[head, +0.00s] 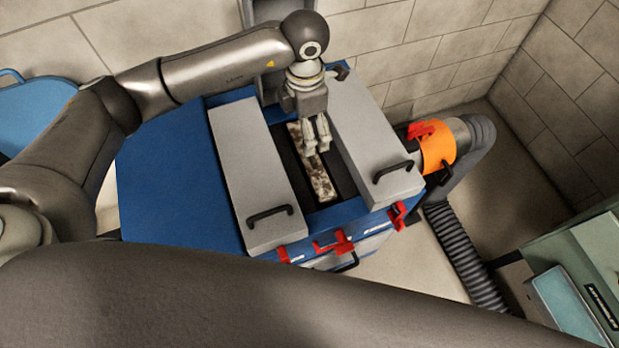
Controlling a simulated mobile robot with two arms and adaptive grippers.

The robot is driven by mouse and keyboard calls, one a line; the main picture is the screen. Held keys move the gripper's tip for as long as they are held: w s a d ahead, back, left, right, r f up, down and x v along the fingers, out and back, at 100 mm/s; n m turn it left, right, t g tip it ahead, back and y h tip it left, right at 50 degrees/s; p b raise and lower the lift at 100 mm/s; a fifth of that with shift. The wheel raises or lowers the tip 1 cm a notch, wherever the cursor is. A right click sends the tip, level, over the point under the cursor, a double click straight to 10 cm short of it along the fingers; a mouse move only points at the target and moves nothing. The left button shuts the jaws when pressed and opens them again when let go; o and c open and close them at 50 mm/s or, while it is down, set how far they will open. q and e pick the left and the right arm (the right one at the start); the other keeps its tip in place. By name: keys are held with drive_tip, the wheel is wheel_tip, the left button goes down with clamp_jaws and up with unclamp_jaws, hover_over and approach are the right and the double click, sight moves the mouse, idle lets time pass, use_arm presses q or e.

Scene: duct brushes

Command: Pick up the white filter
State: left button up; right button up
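The white filter (323,186) is a long narrow piece, mottled with brown and dark stains. It lies in the dark open slot between two grey lids of the blue unit. My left gripper (318,151) points down over the middle of the filter and hides part of it. Its two pale fingers are close together; I cannot tell whether they touch or hold the filter. My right gripper is not in view.
The blue unit (165,190) has a left grey lid (250,180) and a right grey lid (365,140), both with black handles. Red latches (343,243) line its front. An orange collar (437,147) and grey hose (465,255) are at right. A green cabinet (575,255) stands lower right.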

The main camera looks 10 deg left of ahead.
use_arm(q)
drive_tip(key=b, duration=0.3)
hover_over(307, 160)
wheel_tip(307, 160, down, 5)
drive_tip(key=shift+f, duration=0.65)
drive_tip(key=f+b, duration=0.2)
drive_tip(key=f, duration=0.1)
drive_tip(key=f+b, duration=0.1)
drive_tip(key=f, duration=0.1)
drive_tip(key=shift+w, duration=0.3)
drive_tip(key=shift+r, duration=0.15)
drive_tip(key=shift+c, duration=0.9)
drive_tip(key=c, duration=1.5)
